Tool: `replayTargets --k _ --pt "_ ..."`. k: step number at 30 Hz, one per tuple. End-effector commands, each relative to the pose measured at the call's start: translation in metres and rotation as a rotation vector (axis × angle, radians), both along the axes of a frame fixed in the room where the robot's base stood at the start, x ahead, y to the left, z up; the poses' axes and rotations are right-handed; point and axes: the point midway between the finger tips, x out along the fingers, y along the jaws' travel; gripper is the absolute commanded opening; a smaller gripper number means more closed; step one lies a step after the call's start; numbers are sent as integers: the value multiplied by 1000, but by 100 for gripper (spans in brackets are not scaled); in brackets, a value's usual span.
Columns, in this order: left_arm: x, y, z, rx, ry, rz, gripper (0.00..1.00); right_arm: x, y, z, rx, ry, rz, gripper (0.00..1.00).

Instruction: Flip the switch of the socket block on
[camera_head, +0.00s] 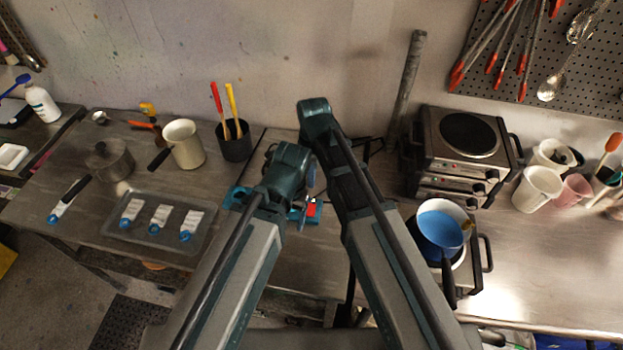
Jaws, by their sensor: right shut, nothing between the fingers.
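The socket block (237,197) appears as a blue body on the bench, with its middle hidden behind my left arm. A small red switch (311,210) shows at its right end, just right of my left arm's elbow. Which way the switch is tipped is too small to tell. My right gripper (303,221) is shut and empty, with its fingertips beside the red switch. I cannot tell whether they touch it. My left gripper is hidden behind my arms.
A tray (116,236) with several white packets lies left. A cream jug (184,143) and black utensil cup (235,142) stand behind it. A hot plate (467,135) and a blue-lined pot (441,229) stand right. Bare bench shows between my arms.

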Motion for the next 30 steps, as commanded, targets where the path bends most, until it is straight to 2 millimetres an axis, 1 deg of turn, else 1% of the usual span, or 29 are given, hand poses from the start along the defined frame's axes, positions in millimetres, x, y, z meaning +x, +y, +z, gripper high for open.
replayTargets --k 1,3,6,25,26,28,29,30 --pt "0 0 15 0 0 2 76 1 0 15 0 0 0 0" --pt "0 0 22 -1 0 4 76 2 0 22 0 0 0 0" --pt "0 0 28 -1 0 6 76 2 -1 28 0 0 0 0" --pt "0 0 28 -1 0 7 76 2 -2 28 -1 -1 -9 0" --pt "0 0 28 -1 0 7 76 1 -4 28 -1 -2 -23 0" --pt "0 0 28 -1 0 7 76 -3 -16 28 -6 -9 -94 0" --pt "0 0 28 -1 0 7 76 -6 -24 28 -8 -14 -145 0" --pt "0 0 28 -1 0 7 76 -11 -36 28 -13 -22 -230 0"
